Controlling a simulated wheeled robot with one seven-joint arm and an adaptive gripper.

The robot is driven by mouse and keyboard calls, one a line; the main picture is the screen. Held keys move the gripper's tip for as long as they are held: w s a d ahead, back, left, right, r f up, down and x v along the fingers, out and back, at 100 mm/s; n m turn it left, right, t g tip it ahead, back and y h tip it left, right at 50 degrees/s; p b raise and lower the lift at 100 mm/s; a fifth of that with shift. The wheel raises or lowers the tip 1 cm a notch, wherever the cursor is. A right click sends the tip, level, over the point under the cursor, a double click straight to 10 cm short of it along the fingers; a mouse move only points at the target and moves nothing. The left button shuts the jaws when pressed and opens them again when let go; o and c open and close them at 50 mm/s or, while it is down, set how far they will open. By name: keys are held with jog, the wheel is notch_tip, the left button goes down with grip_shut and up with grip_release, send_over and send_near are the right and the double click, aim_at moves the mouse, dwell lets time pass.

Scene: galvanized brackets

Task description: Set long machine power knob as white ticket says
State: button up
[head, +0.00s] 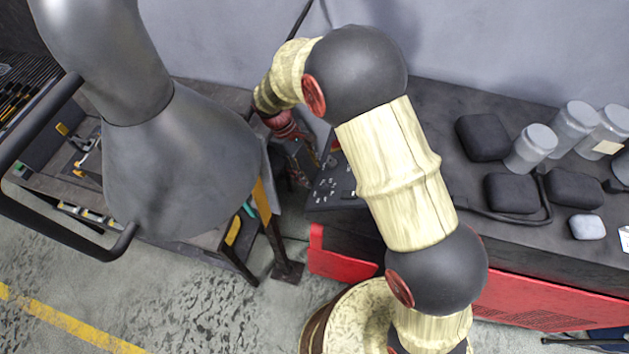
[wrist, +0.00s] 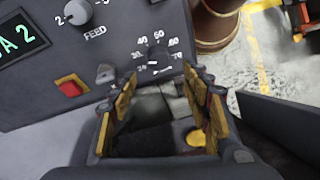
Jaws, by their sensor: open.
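In the wrist view, a dark control panel (wrist: 70,110) fills the upper left. A dark knob (wrist: 157,61) sits at its lower right edge inside a printed scale with 30, 40, 50 and 70 legible. Its own label and exact setting are too small to tell. My gripper (wrist: 164,78) is open, its yellow-padded fingers on either side below the dial, with nothing visibly held. In the head view, my gripper (head: 297,165) is at the left end of the long dark machine (head: 335,190), partly hidden. No white ticket can be identified for certain.
The panel also has a grey FEED knob (wrist: 79,12), a red switch (wrist: 70,86) and a green-lettered display (wrist: 20,38). On the machine top stand grey-lidded jars (head: 531,148) and black pouches (head: 510,193). A workbench (head: 60,185) stands at left.

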aim_at(320, 186)
jog(key=shift+n, duration=0.4)
jog(key=x, duration=0.7)
jog(key=shift+d, duration=0.15)
jog(key=shift+c, duration=0.2)
jog(key=c, duration=1.1)
jog(key=shift+f, duration=0.15)
